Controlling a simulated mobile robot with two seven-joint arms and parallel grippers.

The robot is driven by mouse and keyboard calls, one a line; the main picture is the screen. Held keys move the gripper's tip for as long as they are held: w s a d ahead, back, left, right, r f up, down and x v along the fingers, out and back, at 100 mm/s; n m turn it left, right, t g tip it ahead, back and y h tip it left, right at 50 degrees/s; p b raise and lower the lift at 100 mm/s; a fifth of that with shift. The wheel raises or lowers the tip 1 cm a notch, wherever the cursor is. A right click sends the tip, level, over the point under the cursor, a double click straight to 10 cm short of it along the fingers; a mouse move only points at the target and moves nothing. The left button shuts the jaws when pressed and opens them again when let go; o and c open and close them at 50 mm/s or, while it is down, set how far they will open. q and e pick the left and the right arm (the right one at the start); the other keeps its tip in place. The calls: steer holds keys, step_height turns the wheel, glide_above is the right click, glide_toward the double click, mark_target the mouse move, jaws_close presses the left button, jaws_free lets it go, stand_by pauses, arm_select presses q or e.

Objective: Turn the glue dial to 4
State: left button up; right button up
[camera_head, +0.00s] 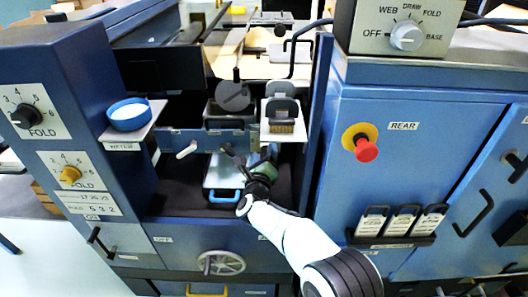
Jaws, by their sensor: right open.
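No dial in view has a label that I can read as glue. A black knob (24,117) sits on a white plate marked with numbers and FOLD, on the left blue cabinet. A brass-coloured knob (70,175) sits on a similar numbered plate below it; its label also looks like FOLD. The exact pointer settings are too small to read surely. My right gripper (238,158) is open in the middle bay, well to the right of both knobs and touching neither. My left gripper is not in view.
A blue-rimmed water dish (130,115) on a small shelf juts out between the knobs and my right gripper. A grey selector (406,37) is at the upper right. A red button (366,150) is on the right cabinet. A handwheel (221,262) is below my gripper.

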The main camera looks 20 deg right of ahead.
steer(key=shift+x, duration=1.1)
steer(key=c, duration=1)
steer(key=shift+c, duration=0.2)
